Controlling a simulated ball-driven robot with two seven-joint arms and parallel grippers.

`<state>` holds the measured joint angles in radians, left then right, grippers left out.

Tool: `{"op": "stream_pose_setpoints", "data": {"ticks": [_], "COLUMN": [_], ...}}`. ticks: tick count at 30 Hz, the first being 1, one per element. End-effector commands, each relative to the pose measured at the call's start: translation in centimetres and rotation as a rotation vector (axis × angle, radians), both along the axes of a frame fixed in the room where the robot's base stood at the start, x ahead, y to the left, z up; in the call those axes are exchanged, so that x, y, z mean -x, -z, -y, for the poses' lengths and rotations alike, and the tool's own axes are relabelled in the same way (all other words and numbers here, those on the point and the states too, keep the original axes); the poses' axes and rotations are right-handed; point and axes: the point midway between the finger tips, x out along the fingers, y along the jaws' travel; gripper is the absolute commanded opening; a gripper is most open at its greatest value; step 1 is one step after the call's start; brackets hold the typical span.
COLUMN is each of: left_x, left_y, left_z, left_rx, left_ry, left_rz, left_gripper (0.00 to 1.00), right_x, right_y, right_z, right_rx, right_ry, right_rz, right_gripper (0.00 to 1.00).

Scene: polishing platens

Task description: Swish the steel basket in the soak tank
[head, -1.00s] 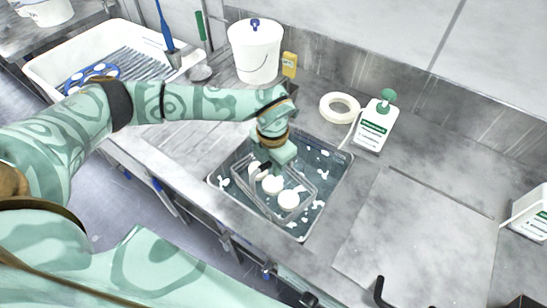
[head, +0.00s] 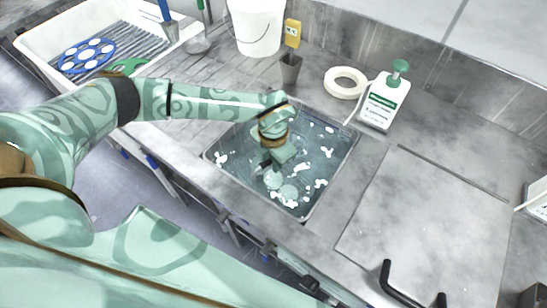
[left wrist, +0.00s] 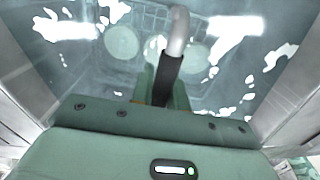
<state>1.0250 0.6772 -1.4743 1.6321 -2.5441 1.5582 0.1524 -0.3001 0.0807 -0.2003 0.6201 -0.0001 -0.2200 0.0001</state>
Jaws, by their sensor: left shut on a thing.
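The soak tank (head: 333,174) is a steel basin set into the counter, filled with bluish liquid with white foam patches. My left gripper (head: 272,164) reaches down into the tank, and in the left wrist view (left wrist: 166,78) it is shut on the dark grip of the basket's handle. The steel basket (left wrist: 152,18) is a wire mesh, seen through the liquid below the gripper. Pale round discs (left wrist: 122,42) lie in it. In the head view the basket's wires are hardly visible under the surface. My right gripper is out of view.
A white soap bottle (head: 384,103) with green pump and a white ring (head: 345,83) stand behind the tank. A grey cup (head: 290,70) and white bucket (head: 257,28) are at the back. A flat steel panel (head: 425,220) lies right. A white ribbed tray (head: 28,45) is far left.

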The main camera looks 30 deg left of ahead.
Motion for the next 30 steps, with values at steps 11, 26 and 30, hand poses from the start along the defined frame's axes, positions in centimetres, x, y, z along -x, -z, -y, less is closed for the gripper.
{"op": "stream_pose_setpoints", "data": {"ticks": [11, 26, 30], "left_x": [-0.1, -0.1, -0.1], "left_y": [-0.1, -2.3, -2.4], "left_z": [0.0, 0.0, 0.0], "left_rx": [0.001, 0.002, 0.001], "left_ry": [0.0, 0.0, -0.001], "left_rz": [0.003, 0.004, 0.003], "left_gripper": [0.0, 0.0, 0.0], "right_x": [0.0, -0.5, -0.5], "right_y": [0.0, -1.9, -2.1], "right_z": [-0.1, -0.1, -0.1], "right_rx": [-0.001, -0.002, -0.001], "right_ry": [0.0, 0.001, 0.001], "right_rz": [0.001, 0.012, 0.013], "right_gripper": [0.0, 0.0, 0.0]}}
